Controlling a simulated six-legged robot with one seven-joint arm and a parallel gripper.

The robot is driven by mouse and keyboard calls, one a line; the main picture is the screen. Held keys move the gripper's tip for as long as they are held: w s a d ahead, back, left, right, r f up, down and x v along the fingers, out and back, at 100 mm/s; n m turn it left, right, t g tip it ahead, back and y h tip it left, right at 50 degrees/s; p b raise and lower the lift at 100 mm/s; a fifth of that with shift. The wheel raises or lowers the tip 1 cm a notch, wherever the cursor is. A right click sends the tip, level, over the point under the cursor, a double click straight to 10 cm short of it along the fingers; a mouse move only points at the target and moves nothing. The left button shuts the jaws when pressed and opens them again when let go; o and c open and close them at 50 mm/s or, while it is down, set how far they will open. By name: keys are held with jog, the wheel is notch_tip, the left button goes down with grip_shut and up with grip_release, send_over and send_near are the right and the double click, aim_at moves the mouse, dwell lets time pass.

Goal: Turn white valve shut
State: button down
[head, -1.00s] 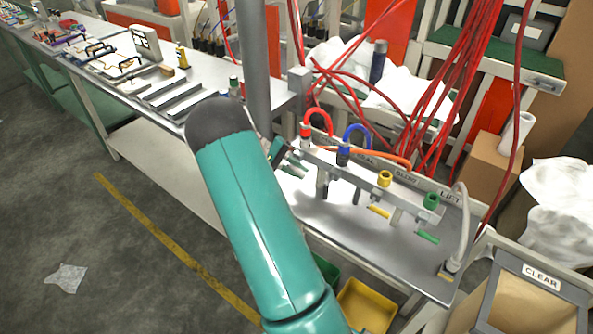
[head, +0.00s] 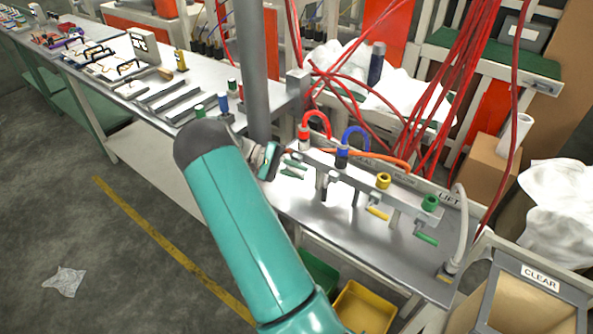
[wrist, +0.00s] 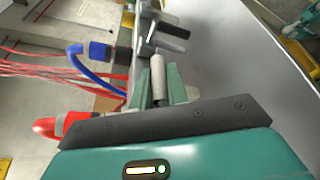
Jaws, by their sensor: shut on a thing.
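In the wrist view, a whitish-grey bar-shaped valve handle (wrist: 158,72) stands between the two green fingers of my gripper (wrist: 161,84). My gripper is shut on it. Beyond it are dark and grey levers (wrist: 168,38) on the same rail. In the head view, the pale valve rail (head: 345,170) carries red, blue, yellow and green fittings, with a yellow lever (head: 377,213) and a green lever (head: 426,239) hanging below. My gripper (head: 293,168) is at the rail's left end, partly hidden by my arm. The white handle cannot be made out clearly there.
A red hose (head: 316,118) and a blue hose (head: 357,132) loop above the rail, with red cables (head: 440,100) behind. A grey post (head: 252,70) stands close to my wrist. The metal bench top (head: 395,250) in front of the rail is clear.

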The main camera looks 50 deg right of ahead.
jog(key=c, duration=1.4)
grip_release()
jog(key=v, duration=1.3)
jog(key=shift+w+a, duration=0.15)
jog(key=shift+w, duration=0.15)
jog(key=shift+r, duration=0.1)
